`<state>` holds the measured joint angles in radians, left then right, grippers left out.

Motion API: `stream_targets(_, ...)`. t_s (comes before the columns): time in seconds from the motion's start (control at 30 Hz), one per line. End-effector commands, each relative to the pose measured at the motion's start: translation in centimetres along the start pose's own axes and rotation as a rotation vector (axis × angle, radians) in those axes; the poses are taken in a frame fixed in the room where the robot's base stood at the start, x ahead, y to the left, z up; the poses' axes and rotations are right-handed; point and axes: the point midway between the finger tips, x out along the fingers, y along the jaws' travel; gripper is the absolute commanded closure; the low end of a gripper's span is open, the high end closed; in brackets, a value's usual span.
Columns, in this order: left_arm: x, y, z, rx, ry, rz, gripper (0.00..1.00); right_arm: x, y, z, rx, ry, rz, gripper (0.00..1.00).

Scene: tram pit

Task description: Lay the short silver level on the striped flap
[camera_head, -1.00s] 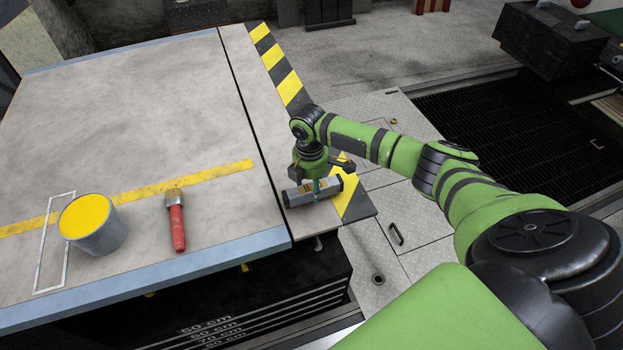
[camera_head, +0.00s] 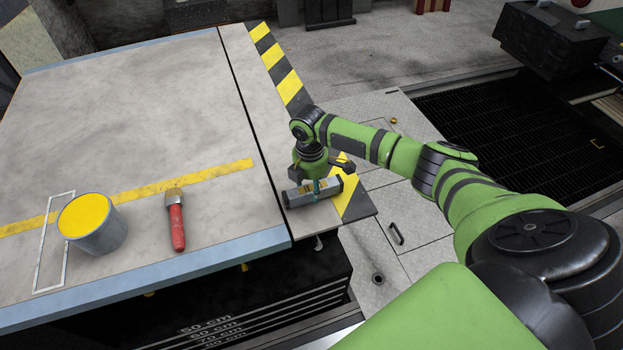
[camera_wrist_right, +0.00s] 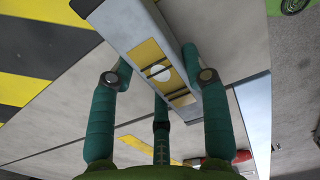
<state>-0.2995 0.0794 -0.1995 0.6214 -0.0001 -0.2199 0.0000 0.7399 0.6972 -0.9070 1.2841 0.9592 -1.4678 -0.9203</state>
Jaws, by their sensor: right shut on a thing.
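The short silver level (camera_head: 306,193) is a grey bar with dark ends, over the near end of the striped flap (camera_head: 288,88). The flap is a narrow grey strip along the table's right side with yellow and black stripes on its outer edge. My right gripper (camera_head: 318,180) is above the level with its fingers around it. In the wrist view the teal fingers (camera_wrist_right: 160,110) close on the level (camera_wrist_right: 155,55), whose yellow vial window shows. I cannot tell whether the level touches the flap. My left gripper is out of view.
A can of yellow paint (camera_head: 92,226) and a red-handled brush (camera_head: 176,222) are on the grey table (camera_head: 130,110), beside a white outlined rectangle (camera_head: 50,268). A yellow line (camera_head: 200,178) crosses the tabletop. Metal floor plates (camera_head: 385,258) and a dark grating (camera_head: 500,125) lie to the right.

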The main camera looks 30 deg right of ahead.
Motion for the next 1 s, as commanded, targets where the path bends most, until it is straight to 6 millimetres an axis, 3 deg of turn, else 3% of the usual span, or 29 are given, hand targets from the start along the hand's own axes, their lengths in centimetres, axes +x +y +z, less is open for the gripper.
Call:
stream_targets(0.23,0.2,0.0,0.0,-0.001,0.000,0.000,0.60,0.5,0.0,0.0,0.000,0.000,0.000,0.91)
stream_targets(0.27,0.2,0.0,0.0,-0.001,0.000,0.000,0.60,0.5,0.0,0.0,0.000,0.000,0.001,0.45)
stream_targets(0.3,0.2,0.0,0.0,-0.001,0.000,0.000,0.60,0.5,0.0,0.0,0.000,0.000,0.001,0.29)
stream_targets(0.33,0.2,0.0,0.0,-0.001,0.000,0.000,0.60,0.5,0.0,0.0,0.000,0.000,0.001,0.25)
stream_targets(0.73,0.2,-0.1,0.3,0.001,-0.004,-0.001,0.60,0.1,0.0,0.0,0.000,0.000,0.000,0.25)
stream_targets(0.87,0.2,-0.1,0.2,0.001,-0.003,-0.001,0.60,-1.7,0.1,0.0,0.000,0.001,0.003,0.25)
stream_targets(1.0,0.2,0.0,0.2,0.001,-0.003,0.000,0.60,-4.7,0.1,0.0,-0.001,0.001,0.004,0.25)
